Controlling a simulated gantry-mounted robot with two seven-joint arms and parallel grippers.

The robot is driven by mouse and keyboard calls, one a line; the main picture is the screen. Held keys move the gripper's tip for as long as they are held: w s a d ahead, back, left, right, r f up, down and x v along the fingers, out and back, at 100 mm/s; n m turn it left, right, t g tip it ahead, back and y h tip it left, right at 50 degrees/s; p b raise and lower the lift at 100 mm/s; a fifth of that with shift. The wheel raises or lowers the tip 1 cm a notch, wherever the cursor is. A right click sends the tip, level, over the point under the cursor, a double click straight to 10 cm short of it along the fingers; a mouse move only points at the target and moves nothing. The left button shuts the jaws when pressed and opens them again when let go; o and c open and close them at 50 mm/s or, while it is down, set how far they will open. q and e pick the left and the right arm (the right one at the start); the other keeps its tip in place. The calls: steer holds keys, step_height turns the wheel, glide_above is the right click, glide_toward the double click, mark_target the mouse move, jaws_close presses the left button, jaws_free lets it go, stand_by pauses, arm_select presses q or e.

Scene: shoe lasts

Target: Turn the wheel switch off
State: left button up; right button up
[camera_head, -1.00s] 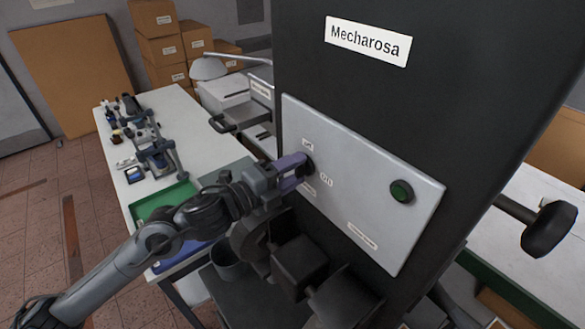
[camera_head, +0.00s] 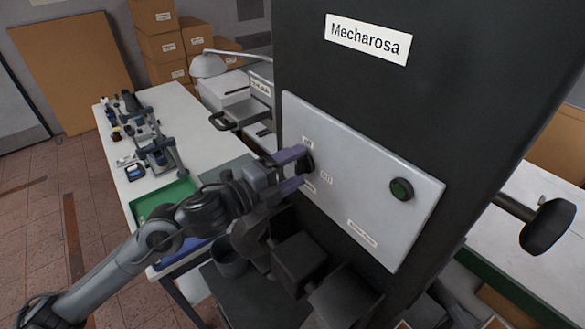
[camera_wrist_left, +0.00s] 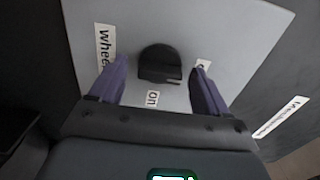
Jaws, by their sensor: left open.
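The wheel switch is a round black knob (camera_head: 307,164) on the grey panel (camera_head: 370,190) of the dark machine. Small labels lie around it, including an "on" label (camera_head: 326,177). My left gripper (camera_head: 291,169) is at the panel, open, with its purple fingers apart. In the left wrist view the knob (camera_wrist_left: 160,64) sits just ahead of and between the open fingers (camera_wrist_left: 158,85). I see gaps on both sides of it, and it is not clamped. The "on" label (camera_wrist_left: 153,98) shows below the knob. My right gripper is out of view.
Dark machine parts (camera_head: 300,262) stand below the panel near my left arm. A white table (camera_head: 185,120) with a green tray (camera_head: 165,198) is at left. A black handle (camera_head: 548,228) juts out at right.

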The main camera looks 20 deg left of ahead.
arm_select(q)
steer(key=b+v, duration=0.4)
steer(key=v, duration=0.6)
steer(key=shift+s+a, duration=0.2)
steer(key=shift+s, duration=0.15)
steer(key=shift+f, duration=0.1)
